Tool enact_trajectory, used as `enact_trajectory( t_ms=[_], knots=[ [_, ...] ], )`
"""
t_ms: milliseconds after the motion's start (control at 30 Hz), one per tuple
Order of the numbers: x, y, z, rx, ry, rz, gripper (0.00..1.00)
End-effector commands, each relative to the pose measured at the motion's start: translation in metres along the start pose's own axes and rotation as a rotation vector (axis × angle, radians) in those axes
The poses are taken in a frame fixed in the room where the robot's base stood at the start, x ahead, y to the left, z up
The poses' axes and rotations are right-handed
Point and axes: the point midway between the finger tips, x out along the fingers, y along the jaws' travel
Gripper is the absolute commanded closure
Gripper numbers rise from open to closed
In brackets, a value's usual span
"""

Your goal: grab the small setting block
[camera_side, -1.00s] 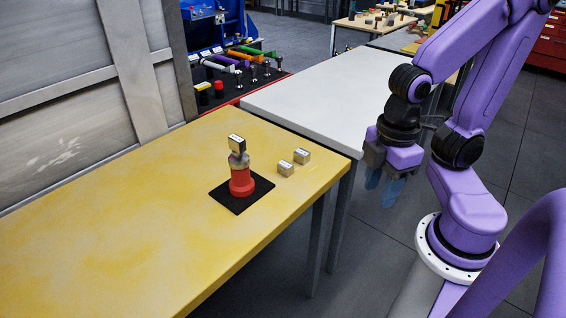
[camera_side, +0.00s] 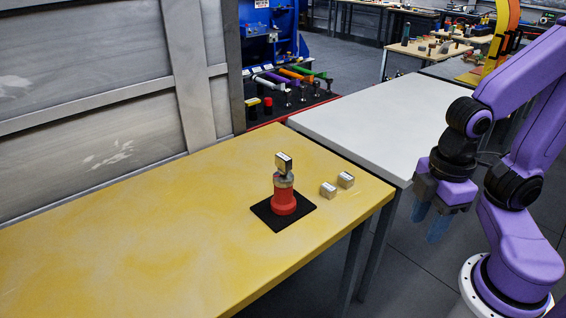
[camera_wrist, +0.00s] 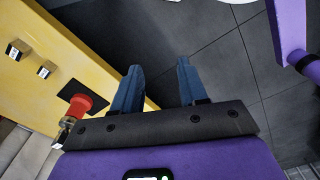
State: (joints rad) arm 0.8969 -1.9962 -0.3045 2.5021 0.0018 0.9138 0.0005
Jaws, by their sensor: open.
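I cannot tell which is the small setting block. The two loose blocks also show at the left of the wrist view (camera_wrist: 18,50) (camera_wrist: 46,70). My gripper (camera_side: 430,222) is open and empty, off the table's right end and apart from all blocks; its blue fingers (camera_wrist: 160,68) point over bare floor.
The red part stands on a black square mat (camera_side: 262,214). The yellow table (camera_side: 130,240) is otherwise clear. A white table (camera_side: 350,125) adjoins behind it, empty. A grey panelled wall (camera_side: 100,90) runs along the far left side.

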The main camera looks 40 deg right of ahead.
Motion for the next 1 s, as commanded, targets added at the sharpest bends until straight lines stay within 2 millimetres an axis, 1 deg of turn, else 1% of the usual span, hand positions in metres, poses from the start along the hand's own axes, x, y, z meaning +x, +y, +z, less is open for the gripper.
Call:
enact_trajectory(
  t_ms=[433, 467, 500, 767, 867, 967, 1000],
  knots=[
    [0.000, 0.000, 0.000, 0.000, 0.000, 0.000, 0.57],
    [0.000, 0.000, 0.000, 0.000, 0.000, 0.000, 0.48],
    [0.000, 0.000, 0.000, 0.000, 0.000, 0.000, 0.45],
    [0.000, 0.000, -0.001, 0.001, 0.002, -0.002, 0.45],
    [0.002, -0.004, -0.008, 0.009, 0.032, -0.024, 0.45],
    [0.006, -0.014, -0.028, 0.036, 0.109, -0.073, 0.45],
    [0.008, -0.018, -0.039, 0.054, 0.153, -0.097, 0.45]
  ],
)
